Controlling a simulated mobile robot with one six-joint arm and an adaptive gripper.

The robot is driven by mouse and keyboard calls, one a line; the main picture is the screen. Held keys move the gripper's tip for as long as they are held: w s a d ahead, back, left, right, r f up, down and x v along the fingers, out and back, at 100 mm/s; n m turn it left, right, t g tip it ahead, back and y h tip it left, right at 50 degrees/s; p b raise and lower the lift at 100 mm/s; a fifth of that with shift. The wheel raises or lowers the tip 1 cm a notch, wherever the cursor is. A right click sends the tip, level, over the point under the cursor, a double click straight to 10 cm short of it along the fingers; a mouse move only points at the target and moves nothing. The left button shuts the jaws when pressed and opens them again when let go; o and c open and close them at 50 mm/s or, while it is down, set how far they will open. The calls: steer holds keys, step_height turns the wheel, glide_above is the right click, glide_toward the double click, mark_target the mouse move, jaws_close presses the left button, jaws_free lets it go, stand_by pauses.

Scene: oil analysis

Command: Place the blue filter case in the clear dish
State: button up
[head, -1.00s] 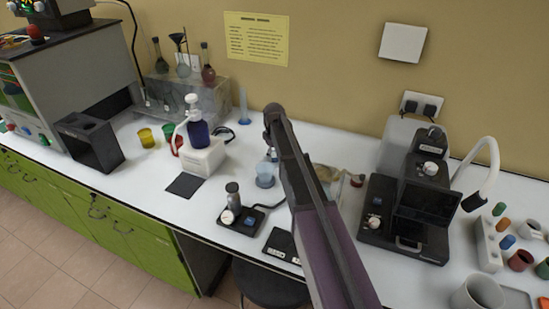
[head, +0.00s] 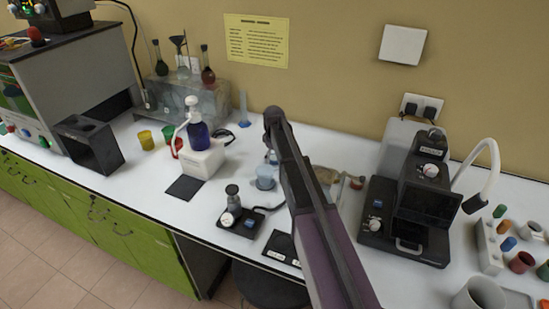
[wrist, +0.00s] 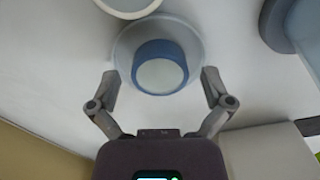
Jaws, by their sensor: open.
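The blue filter case (wrist: 159,67), a round blue ring with a pale disc in its middle, shows in the wrist view. The clear dish (wrist: 122,45) shows as a faint round rim around it, and the case appears to sit within that rim. My gripper (wrist: 160,82) is open, with one finger on each side of the case and visible gaps between fingers and case. In the head view my own arm hides much of this spot, and the case cannot be made out there.
A white box with a blue bottle (head: 198,135) stands further left, and a large black machine (head: 415,205) stands right. White bench shows between them.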

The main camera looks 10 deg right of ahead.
mark_target(274, 157)
steer(key=shift+r, duration=0.15)
step_height(274, 157, up, 12)
steer(key=p, duration=1.2)
stand_by(0.9)
